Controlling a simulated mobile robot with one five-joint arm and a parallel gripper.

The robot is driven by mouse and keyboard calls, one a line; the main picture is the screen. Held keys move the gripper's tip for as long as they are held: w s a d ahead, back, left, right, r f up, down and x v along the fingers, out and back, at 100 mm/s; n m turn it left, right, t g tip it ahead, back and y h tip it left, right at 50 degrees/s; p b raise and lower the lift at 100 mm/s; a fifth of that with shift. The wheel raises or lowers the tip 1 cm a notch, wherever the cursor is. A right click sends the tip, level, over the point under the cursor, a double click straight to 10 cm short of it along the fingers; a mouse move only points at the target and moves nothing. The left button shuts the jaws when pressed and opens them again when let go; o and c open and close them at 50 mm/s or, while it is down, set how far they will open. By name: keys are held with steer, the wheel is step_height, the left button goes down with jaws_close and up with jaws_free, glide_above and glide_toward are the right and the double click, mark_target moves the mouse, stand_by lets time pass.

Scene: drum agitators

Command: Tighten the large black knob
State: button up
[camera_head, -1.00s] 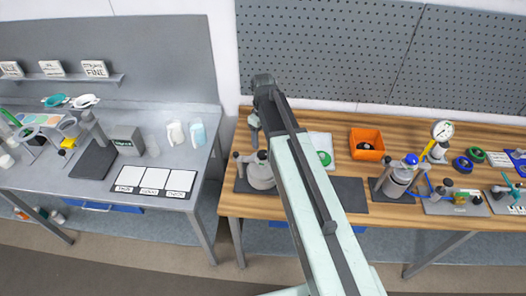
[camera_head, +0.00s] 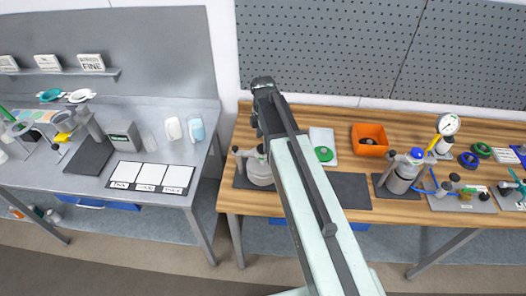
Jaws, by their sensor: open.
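My arm reaches over the wooden bench, and my gripper (camera_head: 256,122) hangs at its far end, mostly hidden by the arm. The jaws are open, with nothing seen between them. A light grey drum (camera_head: 257,172) stands upright on a dark mat just below the gripper in the picture, partly covered by my arm. A small dark knob (camera_head: 236,150) shows at its upper left, apart from the gripper. A second grey drum (camera_head: 400,179) with a blue top stands further right, with a dark knob (camera_head: 391,153) at its upper left. I cannot tell which knob is the large black one.
An orange bin (camera_head: 369,139) and a white sheet with a green disc (camera_head: 324,154) lie behind a bare dark mat (camera_head: 350,190). A pressure gauge (camera_head: 448,124) and blue hose stand right. A grey bench (camera_head: 195,106) is left, across a gap. A pegboard (camera_head: 330,50) rises behind.

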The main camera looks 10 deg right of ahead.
step_height(320, 180, down, 3)
steer(key=shift+f+b, duration=0.15)
steer(key=shift+b, duration=0.8)
steer(key=c, duration=1.4)
steer(key=shift+m, duration=0.3)
